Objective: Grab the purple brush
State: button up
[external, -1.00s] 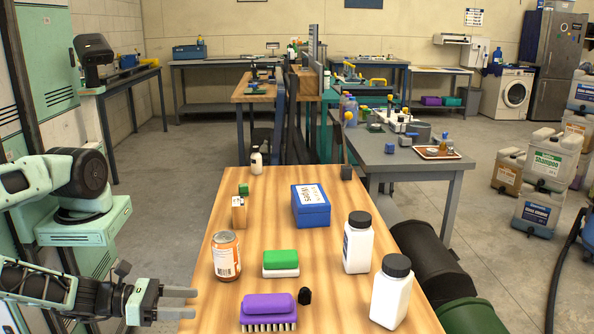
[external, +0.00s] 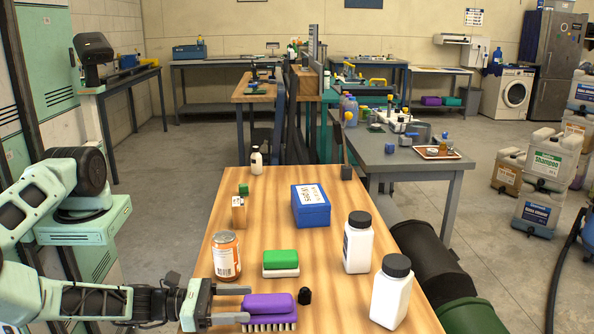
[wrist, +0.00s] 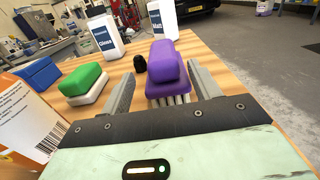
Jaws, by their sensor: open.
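The purple brush (external: 268,308) lies bristles down at the near end of the wooden table (external: 225,200). It has a purple grip and pale bristles. My gripper (external: 248,303) is open at the brush's left end in the external view. In the wrist view the brush (wrist: 166,70) lies ahead, with its near end between the two open fingers of my gripper (wrist: 160,92). The right finger is close beside the brush, and a wider gap shows on the left. I cannot tell whether either finger touches it.
A small black object (external: 304,296) sits just right of the brush. A green-and-white block (external: 281,263) and an orange can (external: 226,256) stand behind. Two white bottles (external: 390,293) (external: 357,243) stand to the right. A blue box (external: 311,206) is farther back.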

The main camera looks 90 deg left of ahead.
aim_at(262, 298)
jog(key=w, duration=0.2)
jog(key=w+r+p, duration=0.1)
jog(key=w, duration=0.1)
jog(key=shift+w+d, duration=0.2)
jog(key=shift+w+f, duration=0.1)
jog(key=shift+w, duration=0.35)
jog(key=c, duration=1.1)
